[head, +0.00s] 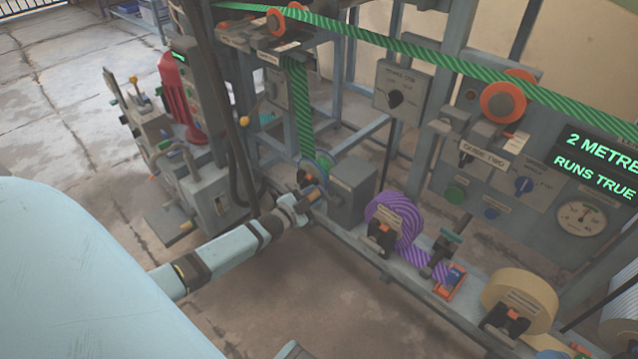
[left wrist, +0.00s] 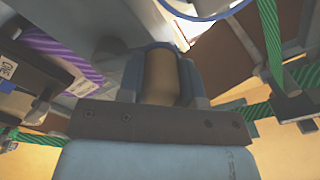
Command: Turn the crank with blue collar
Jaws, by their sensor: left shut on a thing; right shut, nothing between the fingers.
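My left gripper (head: 309,196) reaches in from the lower left to the grey box on the near rail of the machine. In the left wrist view, the fingers of my left gripper (left wrist: 162,82) are shut on a tan-brown crank handle (left wrist: 162,78), one finger on each side of it. A blue edge (left wrist: 160,46) shows at the far end of the handle. A larger blue-edged round part (left wrist: 203,14) is beyond it. In the head view the handle is mostly hidden by the gripper. My right gripper is not in view.
The grey box (head: 352,190) stands right of the gripper. A green striped band (head: 302,110) runs down behind it. A purple striped roll (head: 398,222) and a cream roll (head: 518,300) sit further right on the rail. A display (head: 600,165) reads "2 METRE RUNS TRUE".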

